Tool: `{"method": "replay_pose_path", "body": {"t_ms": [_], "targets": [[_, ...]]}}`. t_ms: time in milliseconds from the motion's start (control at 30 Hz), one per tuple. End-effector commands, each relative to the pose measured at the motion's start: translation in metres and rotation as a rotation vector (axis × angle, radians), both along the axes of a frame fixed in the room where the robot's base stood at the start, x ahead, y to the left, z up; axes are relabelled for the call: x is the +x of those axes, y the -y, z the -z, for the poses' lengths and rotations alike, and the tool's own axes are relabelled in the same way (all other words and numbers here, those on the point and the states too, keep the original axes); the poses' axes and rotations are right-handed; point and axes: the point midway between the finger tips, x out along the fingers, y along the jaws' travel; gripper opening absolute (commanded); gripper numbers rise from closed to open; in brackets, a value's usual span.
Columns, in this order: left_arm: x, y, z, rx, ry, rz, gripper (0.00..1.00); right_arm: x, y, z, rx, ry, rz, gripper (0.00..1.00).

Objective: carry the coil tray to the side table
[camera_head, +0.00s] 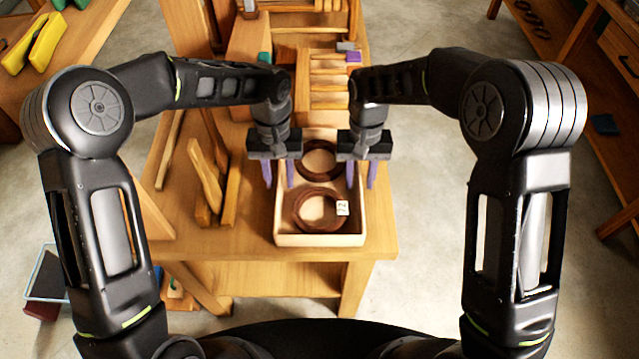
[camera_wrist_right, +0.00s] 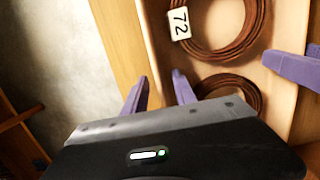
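The coil tray (camera_head: 320,240) is a pale, open wooden box on the workbench. It holds two brown coils, a nearer one (camera_head: 302,208) with a white "72" tag (camera_head: 342,208) and a farther one (camera_head: 321,145). My left gripper (camera_head: 278,175) is at the tray's left wall, fingers apart. My right gripper (camera_head: 361,175) is at the right wall, fingers apart. In the right wrist view, the right gripper's fingers (camera_wrist_right: 160,92) stand either side of the tray wall (camera_wrist_right: 168,50), with a visible gap. I cannot tell which furniture is the side table.
The workbench (camera_head: 380,235) carries wooden pieces (camera_head: 205,180) left of the tray and a slatted wooden rack (camera_head: 327,80) behind it. A table with yellow items (camera_head: 45,42) is at upper left. Wooden shelving (camera_head: 600,120) stands at right. Open floor (camera_head: 425,170) lies right of the bench.

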Motion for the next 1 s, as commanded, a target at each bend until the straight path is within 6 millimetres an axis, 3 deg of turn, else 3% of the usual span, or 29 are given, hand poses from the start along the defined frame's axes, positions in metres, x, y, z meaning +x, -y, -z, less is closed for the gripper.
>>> {"method": "replay_pose_path", "body": {"t_ms": [100,500,1000], "targets": [[0.0000,-0.0001,-0.0001,0.000,0.000,0.000,0.32,0.0001,0.0000,-0.0002,0.000,0.000,0.000,0.32],[0.0000,-0.0001,-0.0003,0.000,0.000,0.000,0.00,0.0003,-0.0001,-0.0005,0.000,0.001,0.000,0.00],[0.0002,0.0001,-0.0004,0.000,0.000,0.000,0.00,0.0004,-0.0002,-0.0006,0.000,0.001,0.000,0.00]]}}
